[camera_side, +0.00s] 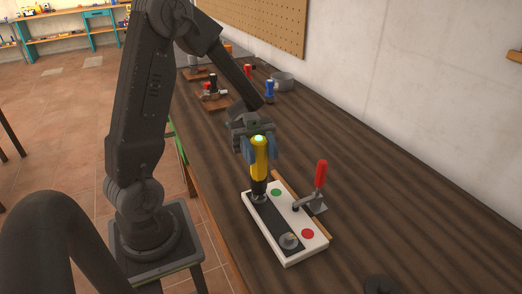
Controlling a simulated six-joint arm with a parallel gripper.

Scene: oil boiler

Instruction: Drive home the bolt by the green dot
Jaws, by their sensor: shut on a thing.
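My gripper (256,151) is shut on a yellow and black power screwdriver (259,162), which is upright with a light glowing at its top. The tool's lower end is at the far end of a dark strip on a white block (283,257), beside the green dot (276,192). The bolt under the tool is mostly hidden; a round grey rim (259,199) shows there. A second round grey bolt or fitting (289,241) is at the near end of the strip, beside the red dot (308,234).
A toggle clamp with a red handle (321,174) stands at the block's right side, close to the tool. A wooden strip (290,192) lies along that side. Several small tools and clamps stand farther back.

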